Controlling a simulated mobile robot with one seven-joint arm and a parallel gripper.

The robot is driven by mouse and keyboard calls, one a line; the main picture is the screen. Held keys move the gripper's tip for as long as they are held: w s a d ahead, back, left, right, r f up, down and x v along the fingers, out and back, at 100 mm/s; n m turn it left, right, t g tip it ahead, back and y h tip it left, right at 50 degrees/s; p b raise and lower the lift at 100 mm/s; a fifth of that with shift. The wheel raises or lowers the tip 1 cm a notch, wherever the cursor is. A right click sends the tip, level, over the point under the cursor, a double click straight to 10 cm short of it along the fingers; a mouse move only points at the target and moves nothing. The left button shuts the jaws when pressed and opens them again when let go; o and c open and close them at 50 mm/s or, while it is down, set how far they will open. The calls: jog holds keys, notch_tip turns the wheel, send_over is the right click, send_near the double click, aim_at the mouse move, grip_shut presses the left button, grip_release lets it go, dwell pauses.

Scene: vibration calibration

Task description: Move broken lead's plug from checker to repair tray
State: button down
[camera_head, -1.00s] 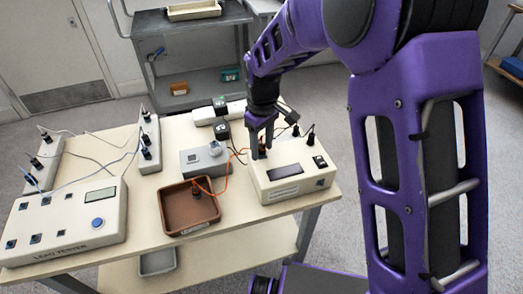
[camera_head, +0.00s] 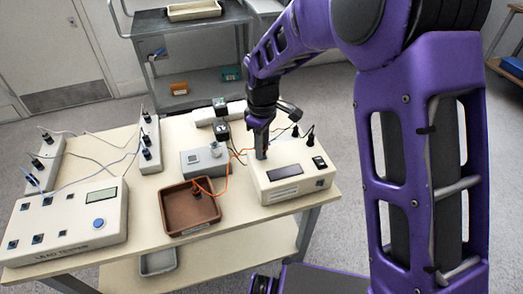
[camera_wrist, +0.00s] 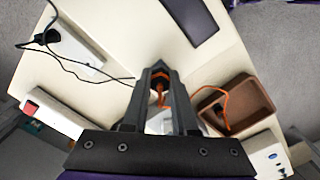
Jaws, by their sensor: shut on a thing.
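My gripper (camera_head: 261,154) points down over the white box with a dark display (camera_head: 310,173), the checker by its place, at the table's right end. In the wrist view the fingers (camera_wrist: 159,74) are shut on a dark plug (camera_wrist: 160,82) with an orange lead. The fingers hide most of the plug, and I cannot tell whether it is still seated in the checker. The brown repair tray (camera_head: 173,221) stands left of the checker, and it also shows in the wrist view (camera_wrist: 262,100). Another dark plug (camera_head: 196,193) with an orange lead lies in the tray.
A grey box (camera_head: 190,163) stands behind the tray. The lead tester (camera_head: 65,222) and white strips with plugs (camera_head: 149,150) fill the table's left. Thin leads cross the tabletop.

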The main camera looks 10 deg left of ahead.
jog(key=shift+n, duration=0.6)
jog(key=shift+n+p, duration=0.9)
jog(key=shift+n, duration=1.1)
jog(key=shift+r+n+p, duration=0.1)
jog(key=shift+n+p, duration=0.3)
jog(key=shift+n, duration=0.4)
jog(key=shift+n+p, duration=1.95)
jog(key=shift+n, duration=1.35)
jog(key=shift+r+p, duration=0.8)
jog(key=shift+p, duration=0.2)
jog(key=shift+r+p, duration=0.65)
jog(key=shift+r, duration=1)
